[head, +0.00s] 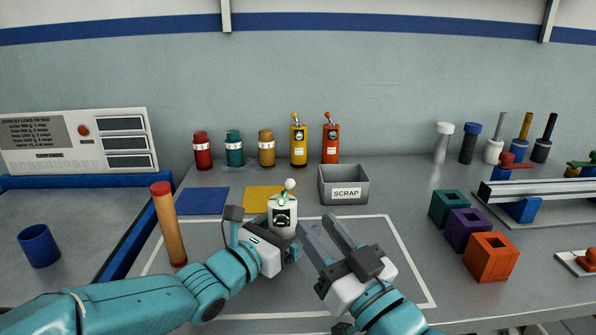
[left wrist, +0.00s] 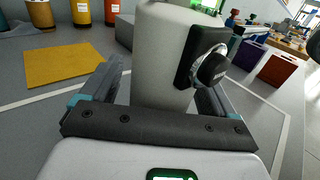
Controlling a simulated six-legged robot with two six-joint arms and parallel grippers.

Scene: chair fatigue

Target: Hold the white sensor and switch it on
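The white sensor (head: 283,218) stands upright on the bench, with a dark round dial on its front and a small pale-tipped lever (head: 289,186) on top. In the left wrist view its body (left wrist: 165,60) fills the space between the fingers, and its top is cut off. My left gripper (head: 283,246) is low at the sensor, with one finger on either side (left wrist: 158,92). A narrow gap shows beside the left finger; contact on the right is unclear. My right gripper (head: 328,238) is open and empty, to the right of the sensor.
A red-topped orange post (head: 168,225) stands at left. Yellow (head: 299,142) and orange (head: 331,142) devices stand at the back. The grey SCRAP bin (head: 344,186) is behind my grippers. Teal, purple and orange blocks (head: 491,258) are at right. Blue (head: 203,201) and yellow (head: 258,199) mats lie flat.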

